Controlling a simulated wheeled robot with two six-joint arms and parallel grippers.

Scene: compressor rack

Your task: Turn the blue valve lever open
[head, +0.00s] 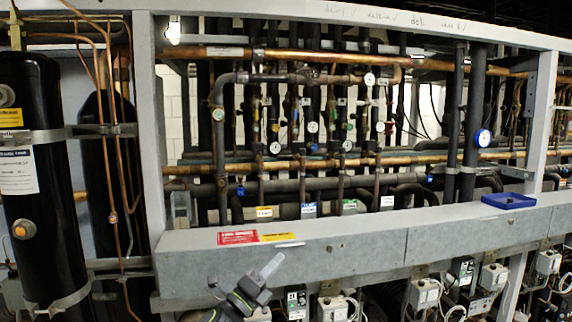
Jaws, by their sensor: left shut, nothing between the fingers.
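A small blue part (240,190), which looks like a valve lever or handle, sits on the dark lower pipe behind the frame's front beam. It is too small to tell which way it is turned. Another small blue spot (429,179) shows on the pipes farther right. My left gripper (268,267) is at the bottom centre, in front of the grey beam. Its fingers are together and empty, pointing up and to the right. It is below the blue part and apart from it. My right gripper is not in view.
The grey beam (370,236) crosses the rack, with a blue tray (509,201) on its right part. Copper and black pipes with several gauges fill the opening behind. A black cylinder (45,190) stands left. Control boxes (425,293) and cables hang below the beam.

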